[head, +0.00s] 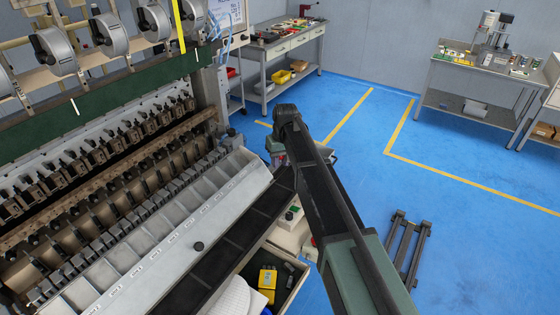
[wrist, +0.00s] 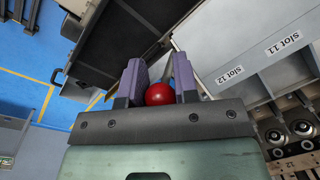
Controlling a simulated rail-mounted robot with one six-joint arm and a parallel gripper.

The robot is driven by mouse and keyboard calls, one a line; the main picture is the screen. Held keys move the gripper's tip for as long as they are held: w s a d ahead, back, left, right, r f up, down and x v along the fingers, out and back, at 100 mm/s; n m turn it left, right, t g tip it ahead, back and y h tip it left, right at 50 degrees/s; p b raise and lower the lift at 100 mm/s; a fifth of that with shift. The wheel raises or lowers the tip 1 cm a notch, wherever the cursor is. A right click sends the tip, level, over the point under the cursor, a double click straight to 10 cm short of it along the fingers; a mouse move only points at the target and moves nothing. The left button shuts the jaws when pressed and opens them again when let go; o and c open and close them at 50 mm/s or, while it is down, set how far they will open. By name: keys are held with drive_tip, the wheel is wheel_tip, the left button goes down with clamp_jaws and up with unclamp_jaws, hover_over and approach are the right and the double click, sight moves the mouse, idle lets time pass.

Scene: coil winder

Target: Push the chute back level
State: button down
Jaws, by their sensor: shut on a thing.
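The chute, a long dark trough with cross ribs (head: 232,246), runs along the front of the winder, just below the pale slot tray (head: 190,215). It looks tipped away from the tray, but I cannot tell the exact angle. The dark trough also shows at the upper left of the wrist view (wrist: 112,38). My gripper (wrist: 159,88) has its two purple fingers closed around a red ball (wrist: 159,95), which looks like a knob. A grey bar shows just beyond it. In the head view my arm hides the gripper's fingers and the ball.
The slot tray shows labels "Slot 11" and "Slot 12" in the wrist view (wrist: 262,75). An open drawer with a yellow item (head: 267,279) sits under the chute. A dark frame (head: 405,250) lies on the blue floor to the right. Workbenches (head: 290,50) stand at the back.

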drive_tip(key=shift+w+a+r, duration=0.1)
drive_tip(key=shift+w+a, duration=0.15)
drive_tip(key=shift+w+a+r, duration=0.2)
drive_tip(key=shift+w+a, duration=0.4)
drive_tip(key=shift+a, duration=0.3)
drive_tip(key=shift+w+a+f, duration=0.1)
drive_tip(key=shift+w+a, duration=0.45)
drive_tip(key=shift+a, duration=0.3)
drive_tip(key=shift+w+a+f, duration=0.1)
drive_tip(key=shift+w+a, duration=0.45)
drive_tip(key=shift+a, duration=0.25)
drive_tip(key=c, duration=0.9)
unclamp_jaws()
